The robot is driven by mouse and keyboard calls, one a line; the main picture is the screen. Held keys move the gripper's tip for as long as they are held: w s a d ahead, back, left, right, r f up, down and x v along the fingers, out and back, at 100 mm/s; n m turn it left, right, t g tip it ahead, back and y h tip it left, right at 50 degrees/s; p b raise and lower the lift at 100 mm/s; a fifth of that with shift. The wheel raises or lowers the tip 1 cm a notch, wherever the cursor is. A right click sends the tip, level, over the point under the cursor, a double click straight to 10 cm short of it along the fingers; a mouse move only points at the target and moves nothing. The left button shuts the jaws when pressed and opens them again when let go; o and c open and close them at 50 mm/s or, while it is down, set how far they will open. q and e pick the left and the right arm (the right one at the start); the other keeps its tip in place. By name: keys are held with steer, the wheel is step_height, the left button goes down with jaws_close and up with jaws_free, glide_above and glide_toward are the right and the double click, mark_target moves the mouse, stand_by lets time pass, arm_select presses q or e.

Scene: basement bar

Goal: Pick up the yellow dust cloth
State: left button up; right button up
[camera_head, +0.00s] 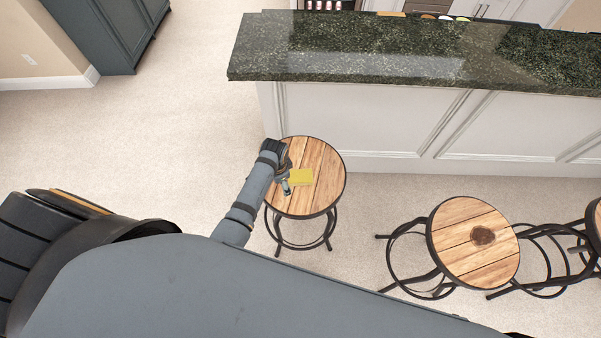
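The yellow dust cloth (301,177) is a small flat yellow piece on the wooden seat of the nearest stool (318,155). My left gripper (287,188) is over this seat, at the left edge of the cloth. It is small and seen from above, so I cannot tell whether its fingers are open or shut, or whether they touch the cloth. My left wrist hides part of the seat's left side. My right gripper is not in view.
A bar with a dark green stone top (400,50) and white panels stands just behind the stool. A second stool (460,245) with a dark round mark on its seat and another stool (597,215) stand to the right. The carpet (170,130) on the left is clear.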

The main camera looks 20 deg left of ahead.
arm_select(q)
steer(key=w+d+r+m+p, duration=0.2)
steer(key=w+d+r+m, duration=0.15)
steer(key=w+r, duration=0.2)
steer(key=m+g+b, duration=0.1)
steer(key=m+b, duration=0.1)
steer(key=b, duration=0.2)
glide_above(302, 176)
step_height(302, 176, down, 5)
steer(key=shift+a+r, duration=0.1)
steer(key=shift+a, duration=0.05)
steer(key=shift+b, duration=0.35)
step_height(302, 176, down, 6)
steer(key=b, duration=0.6)
steer(key=shift+r+b, duration=0.25)
steer(key=shift+b, duration=0.05)
steer(key=shift+r, duration=0.2)
steer(key=c, duration=1.2)
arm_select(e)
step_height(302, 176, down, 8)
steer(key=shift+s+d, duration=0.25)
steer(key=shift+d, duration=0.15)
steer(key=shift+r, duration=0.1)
